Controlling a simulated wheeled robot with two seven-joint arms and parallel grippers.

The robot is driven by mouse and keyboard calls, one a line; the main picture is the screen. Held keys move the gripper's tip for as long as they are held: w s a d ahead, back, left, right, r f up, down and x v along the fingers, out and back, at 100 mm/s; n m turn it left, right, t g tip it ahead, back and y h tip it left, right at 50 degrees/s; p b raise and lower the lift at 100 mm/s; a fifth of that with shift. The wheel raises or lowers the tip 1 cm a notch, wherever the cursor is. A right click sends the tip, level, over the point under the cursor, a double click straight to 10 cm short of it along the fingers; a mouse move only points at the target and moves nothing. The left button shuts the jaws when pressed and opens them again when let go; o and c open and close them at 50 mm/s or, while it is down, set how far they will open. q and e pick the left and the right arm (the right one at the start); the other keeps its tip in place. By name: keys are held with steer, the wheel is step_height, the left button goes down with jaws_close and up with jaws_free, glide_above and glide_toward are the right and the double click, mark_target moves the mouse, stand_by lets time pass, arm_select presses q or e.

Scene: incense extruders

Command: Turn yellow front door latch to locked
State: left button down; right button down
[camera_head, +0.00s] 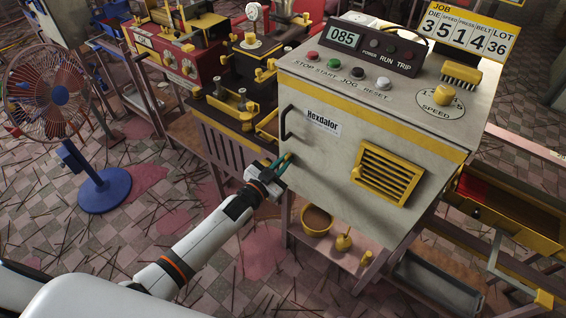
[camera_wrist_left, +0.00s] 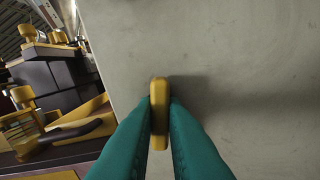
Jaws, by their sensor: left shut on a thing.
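The yellow latch (camera_wrist_left: 160,90) is a narrow bar on the pale front of the Hexdalor machine (camera_head: 345,165). In the left wrist view it stands nearly upright between the two teal fingers of my left gripper (camera_wrist_left: 160,118). The fingers are shut on it, one on each side. In the head view my left gripper (camera_head: 285,160) reaches the lower left of the machine's front, below the black handle (camera_head: 287,122). The latch is mostly hidden there by the fingers. My right gripper is in neither view.
A yellow vent grille (camera_head: 387,174) is on the same front, to the right of my gripper. Buttons and a yellow speed knob (camera_head: 444,94) are on top. A blue-based fan (camera_head: 103,190) stands at left. Thin sticks litter the tiled floor.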

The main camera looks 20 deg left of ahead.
arm_select(q)
steer(key=shift+m, duration=0.6)
steer(key=c, duration=1.5)
jaws_free()
steer(key=v, duration=1.2)
